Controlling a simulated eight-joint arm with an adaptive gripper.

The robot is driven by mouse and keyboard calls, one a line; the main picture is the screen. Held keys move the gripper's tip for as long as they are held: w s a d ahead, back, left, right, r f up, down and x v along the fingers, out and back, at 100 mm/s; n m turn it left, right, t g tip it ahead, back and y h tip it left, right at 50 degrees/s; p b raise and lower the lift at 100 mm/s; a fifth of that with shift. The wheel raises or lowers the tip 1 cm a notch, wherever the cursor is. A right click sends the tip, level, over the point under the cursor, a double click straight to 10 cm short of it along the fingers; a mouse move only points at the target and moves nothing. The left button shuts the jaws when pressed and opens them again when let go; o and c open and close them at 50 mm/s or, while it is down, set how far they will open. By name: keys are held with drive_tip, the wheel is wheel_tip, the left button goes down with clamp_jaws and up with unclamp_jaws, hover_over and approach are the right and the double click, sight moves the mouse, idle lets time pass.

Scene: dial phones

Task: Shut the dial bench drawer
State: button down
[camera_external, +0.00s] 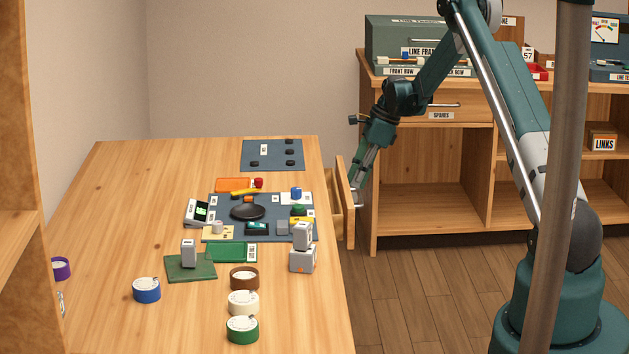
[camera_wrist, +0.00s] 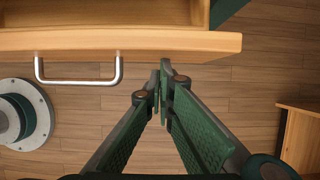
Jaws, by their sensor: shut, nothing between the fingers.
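The dial bench drawer (camera_external: 345,205) sticks out from the right side of the wooden bench and stands partly open. In the wrist view its wooden front (camera_wrist: 120,44) crosses the top, with part of the inside showing behind it. A grey bar handle (camera_wrist: 78,80) is on the front, left of my fingers. My gripper (camera_wrist: 161,85) is shut and empty, just outside the drawer front near its right end in the wrist view. In the external view my gripper (camera_external: 358,199) is at the outer face of the drawer. I cannot tell whether it touches.
The bench top (camera_external: 120,210) holds a dark mat (camera_external: 225,233) with phone parts and several coloured reels in front. A shelf cabinet (camera_external: 430,185) stands behind my arm. Floor (camera_external: 410,290) right of the drawer is clear up to my base.

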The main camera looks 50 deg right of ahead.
sight(332, 195)
drive_tip(key=w+a, duration=0.6)
drive_tip(key=shift+w+a, duration=0.1)
drive_tip(key=shift+a, duration=0.1)
drive_tip(key=shift+d, duration=0.1)
drive_tip(key=shift+s+d, duration=0.5)
drive_tip(key=shift+s, duration=0.05)
drive_tip(key=s+d+r+p, duration=0.2)
drive_tip(key=s+d+r, duration=0.3)
drive_tip(key=r, duration=0.4)
drive_tip(key=shift+r, duration=0.15)
drive_tip(key=shift+d, duration=0.1)
idle(0.4)
